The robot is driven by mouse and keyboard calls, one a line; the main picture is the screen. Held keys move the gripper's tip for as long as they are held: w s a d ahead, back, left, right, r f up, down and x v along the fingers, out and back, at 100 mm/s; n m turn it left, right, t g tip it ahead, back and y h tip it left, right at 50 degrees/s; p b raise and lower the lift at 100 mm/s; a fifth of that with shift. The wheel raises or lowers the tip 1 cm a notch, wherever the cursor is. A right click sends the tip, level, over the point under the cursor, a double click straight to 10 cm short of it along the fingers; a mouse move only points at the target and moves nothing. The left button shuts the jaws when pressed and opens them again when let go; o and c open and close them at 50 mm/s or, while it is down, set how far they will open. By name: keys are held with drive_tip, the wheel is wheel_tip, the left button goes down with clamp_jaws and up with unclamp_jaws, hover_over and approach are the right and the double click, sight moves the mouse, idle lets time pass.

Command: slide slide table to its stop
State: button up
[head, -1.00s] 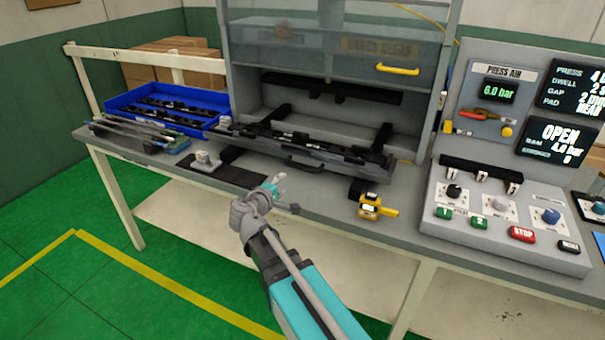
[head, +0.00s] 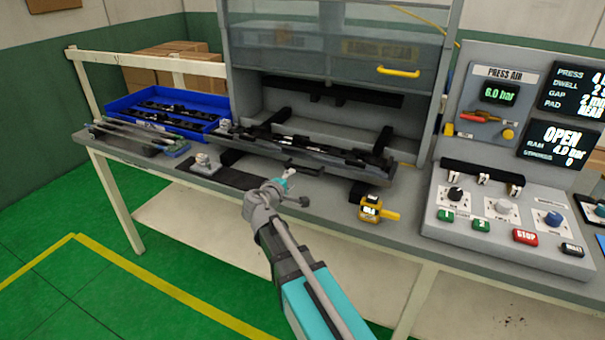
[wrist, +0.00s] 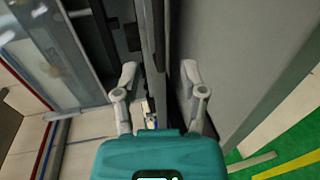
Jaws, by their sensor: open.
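The slide table (head: 368,173) is a long grey tray at the mouth of the press, carrying black trim parts. Its front edge stands out past the opening, with a dark handle (head: 305,170) at the middle of the front. My gripper (head: 288,180) is just in front of that handle, low over the bench. In the wrist view my gripper (wrist: 160,78) is open, its two fingers apart. The table's front edge (wrist: 150,40) runs up the picture between the fingers. I cannot tell whether either finger touches it.
A blue bin (head: 150,100) of black parts stands at the back left. A small grey fixture (head: 205,165) sits left of my gripper, and a yellow device (head: 372,209) to the right. The control panel (head: 500,225) fills the right. The guard (head: 340,50) is raised.

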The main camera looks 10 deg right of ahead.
sight(301, 171)
drive_tip(key=b+x, duration=0.1)
drive_tip(key=x, duration=0.7)
drive_tip(key=shift+w, duration=0.1)
clamp_jaws()
drive_tip(key=shift+d, duration=0.25)
drive_tip(key=shift+a, duration=0.15)
